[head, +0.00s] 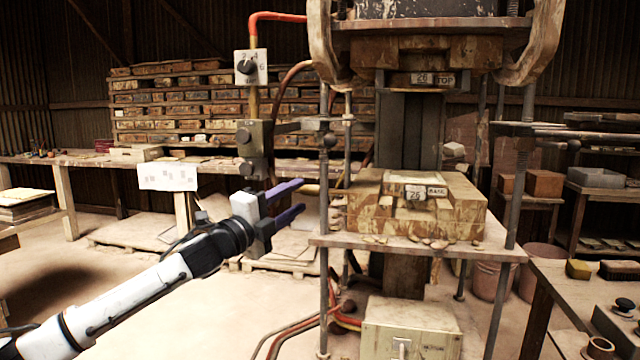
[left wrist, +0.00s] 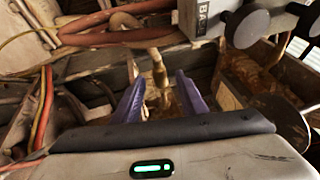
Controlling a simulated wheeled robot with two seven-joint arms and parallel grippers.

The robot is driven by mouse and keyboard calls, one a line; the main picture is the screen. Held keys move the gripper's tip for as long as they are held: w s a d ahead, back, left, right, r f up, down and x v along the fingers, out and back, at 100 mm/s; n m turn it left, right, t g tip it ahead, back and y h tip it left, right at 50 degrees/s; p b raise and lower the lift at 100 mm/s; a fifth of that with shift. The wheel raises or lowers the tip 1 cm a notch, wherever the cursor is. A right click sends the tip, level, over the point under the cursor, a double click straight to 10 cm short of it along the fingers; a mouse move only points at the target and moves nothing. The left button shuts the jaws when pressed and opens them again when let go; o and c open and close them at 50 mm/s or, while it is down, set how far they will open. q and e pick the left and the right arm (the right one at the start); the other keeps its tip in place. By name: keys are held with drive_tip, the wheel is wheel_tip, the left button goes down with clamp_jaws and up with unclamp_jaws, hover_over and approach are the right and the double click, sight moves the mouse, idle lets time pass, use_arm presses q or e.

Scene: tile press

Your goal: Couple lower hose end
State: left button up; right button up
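My left gripper (head: 302,199) reaches in from the left, in front of the press's left side, with its two purple fingers spread apart. In the left wrist view the same fingers (left wrist: 158,92) stand apart with a gap between them. A brass-coloured fitting (left wrist: 159,70) shows in line with that gap, beyond the fingers; I see no contact. A brass-coloured stub (head: 312,189) also shows by the fingertips in the head view. Reddish hoses (left wrist: 100,27) cross the upper left of the wrist view. Which piece is the lower hose end is unclear. My right gripper is not visible.
The press table (head: 470,250) carries a tile mould block (head: 460,212) right of my gripper. Press rods stand close by. A grey valve box (head: 256,140) with knobs is above the gripper; it shows in the wrist view's upper right (left wrist: 222,18). Orange hoses (head: 300,328) lie below.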

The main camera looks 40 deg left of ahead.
sight(304, 190)
use_arm(q)
drive_tip(key=shift+w+r, duration=0.35)
drive_tip(key=shift+w, duration=0.5)
drive_tip(key=shift+w+a+r+p, duration=0.1)
drive_tip(key=shift+w+p, duration=0.2)
drive_tip(key=shift+w, duration=0.1)
drive_tip(key=shift+w+a+r+p, duration=0.1)
drive_tip(key=shift+w+p, duration=0.15)
drive_tip(key=shift+w, duration=0.15)
drive_tip(key=w, duration=0.2)
drive_tip(key=w+p, duration=0.1)
drive_tip(key=w, duration=0.1)
drive_tip(key=w+p, duration=0.1)
drive_tip(key=shift+w+a+r, duration=0.2)
drive_tip(key=shift+w+r, duration=0.05)
drive_tip(key=shift+w, duration=0.15)
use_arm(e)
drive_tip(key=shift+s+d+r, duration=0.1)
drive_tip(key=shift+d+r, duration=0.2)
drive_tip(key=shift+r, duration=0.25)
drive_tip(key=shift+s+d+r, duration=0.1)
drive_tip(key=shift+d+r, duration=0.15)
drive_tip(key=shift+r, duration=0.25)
